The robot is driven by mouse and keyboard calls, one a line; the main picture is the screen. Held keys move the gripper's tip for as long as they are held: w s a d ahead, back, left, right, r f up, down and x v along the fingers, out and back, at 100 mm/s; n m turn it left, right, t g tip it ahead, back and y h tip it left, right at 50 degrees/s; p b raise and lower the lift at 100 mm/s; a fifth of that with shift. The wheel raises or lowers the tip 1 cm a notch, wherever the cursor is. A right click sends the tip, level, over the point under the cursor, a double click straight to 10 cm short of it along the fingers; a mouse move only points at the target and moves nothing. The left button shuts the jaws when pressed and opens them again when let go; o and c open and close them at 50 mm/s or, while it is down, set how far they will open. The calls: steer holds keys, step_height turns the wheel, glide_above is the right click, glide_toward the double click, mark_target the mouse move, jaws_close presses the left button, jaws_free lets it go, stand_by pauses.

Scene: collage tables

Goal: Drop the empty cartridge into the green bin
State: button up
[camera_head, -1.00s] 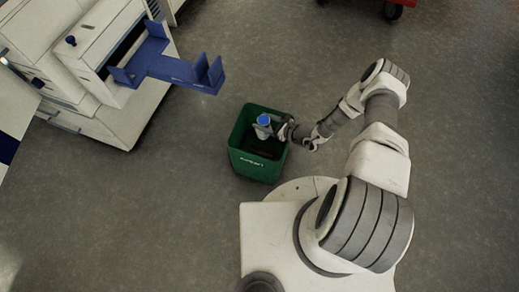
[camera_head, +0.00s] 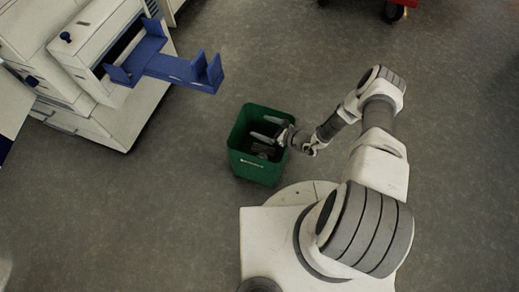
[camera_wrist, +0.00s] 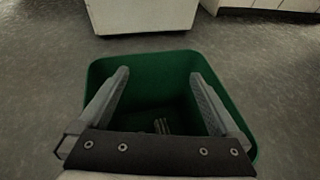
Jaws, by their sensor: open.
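The green bin (camera_head: 257,172) stands on the floor in front of my base, and its wall also shows in the wrist view (camera_wrist: 235,118). My gripper (camera_head: 265,128) is over the bin's opening with its two fingers spread and nothing between them. In the wrist view the gripper (camera_wrist: 160,76) is also open and empty. A greyish shape, apparently the cartridge (camera_head: 264,151), lies low inside the bin. A small grey part of it shows in the wrist view (camera_wrist: 162,126); the rest is hidden behind my gripper's body.
A white machine (camera_head: 95,45) with a blue tray (camera_head: 165,66) sticking out stands at the upper left. A red wheeled object (camera_head: 394,8) is at the top right edge. The grey floor around the bin is clear.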

steer(key=shift+s, duration=0.1)
steer(key=p+v, duration=0.3)
steer(key=v, duration=1.4)
steer(key=shift+d+r+p, duration=0.15)
steer(key=shift+p, duration=0.25)
